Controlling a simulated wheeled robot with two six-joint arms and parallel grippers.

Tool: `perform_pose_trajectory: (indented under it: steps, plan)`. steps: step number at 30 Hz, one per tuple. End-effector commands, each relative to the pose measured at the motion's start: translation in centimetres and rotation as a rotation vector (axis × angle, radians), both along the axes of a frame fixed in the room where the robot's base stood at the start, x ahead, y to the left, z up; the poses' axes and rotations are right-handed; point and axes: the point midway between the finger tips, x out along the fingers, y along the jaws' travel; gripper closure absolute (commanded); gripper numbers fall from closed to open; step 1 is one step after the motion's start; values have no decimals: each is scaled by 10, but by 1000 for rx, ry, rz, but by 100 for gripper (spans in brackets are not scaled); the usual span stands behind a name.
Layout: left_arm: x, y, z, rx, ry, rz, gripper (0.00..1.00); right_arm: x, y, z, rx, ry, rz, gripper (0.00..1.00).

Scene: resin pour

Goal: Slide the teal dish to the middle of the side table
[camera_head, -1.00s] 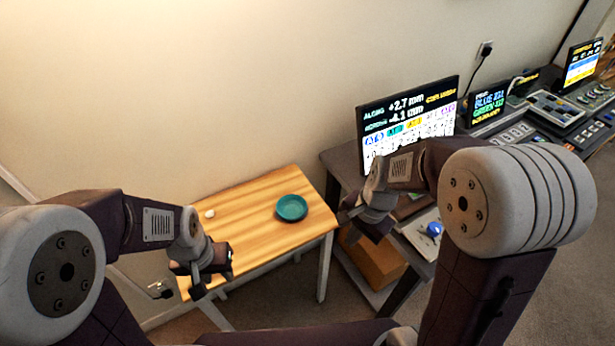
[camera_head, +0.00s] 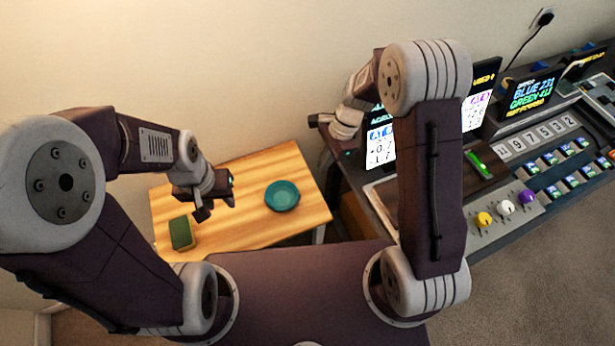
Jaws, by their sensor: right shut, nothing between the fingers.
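The teal dish (camera_head: 282,195) is round and shallow. It sits upright on the wooden side table (camera_head: 262,232), right of the table's middle and near its right part. My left gripper (camera_head: 216,207) hangs above the table, to the left of the dish and apart from it. Its two fingers look spread, with nothing seen between them. My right gripper (camera_head: 322,121) is shut and empty near the monitor, up and to the right of the dish and well away from it.
A green block (camera_head: 181,233) lies at the table's left front. A dark desk with a monitor (camera_head: 381,148), knobs and a control panel (camera_head: 545,160) stands at the right. A wall is behind the table. Bare tabletop lies between the block and the dish.

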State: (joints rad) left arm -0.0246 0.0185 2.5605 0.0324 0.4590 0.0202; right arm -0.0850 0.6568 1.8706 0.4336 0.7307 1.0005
Motion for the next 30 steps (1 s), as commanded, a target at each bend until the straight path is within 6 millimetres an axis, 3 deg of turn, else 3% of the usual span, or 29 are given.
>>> perform_pose_trajectory:
  steps: [14,21,30]
  plan:
    - [0,0,-11,0,0,0,64,-10,26,-93,-2,3,2,100]
    - [0,0,-4,0,0,0,64,-19,58,-91,-1,-1,3,100]
    - [0,0,-3,0,0,0,64,-21,64,-92,-2,-2,1,100]
